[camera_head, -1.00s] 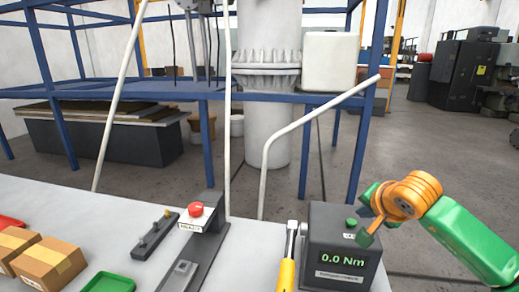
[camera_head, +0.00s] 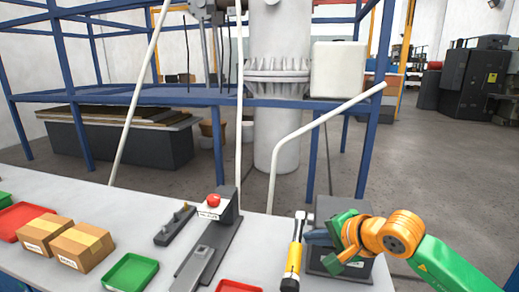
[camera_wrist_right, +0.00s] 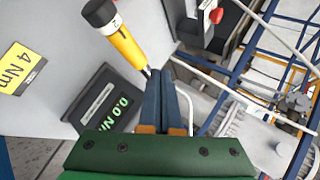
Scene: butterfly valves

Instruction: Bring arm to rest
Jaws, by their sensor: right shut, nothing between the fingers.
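My right gripper (camera_head: 312,237) comes in from the right in the head view, with its green body in front of the dark torque tester (camera_head: 327,209). Its dark blue fingers point left toward the torque wrench (camera_head: 292,262), which has a yellow handle. In the right wrist view the two fingers (camera_wrist_right: 174,78) lie together, shut and empty. The wrench (camera_wrist_right: 128,42) shows just left of them there, with a gap that is hard to judge. The tester's display (camera_wrist_right: 118,105) reads 0.0 Nm. My left gripper is not in view.
On the table (camera_head: 150,220) are cardboard boxes (camera_head: 82,246), a green tray (camera_head: 131,272), red trays (camera_head: 22,220) and a fixture with a red button (camera_head: 213,200). A bent white pipe (camera_head: 330,116) and blue frame posts (camera_head: 369,150) stand behind the table.

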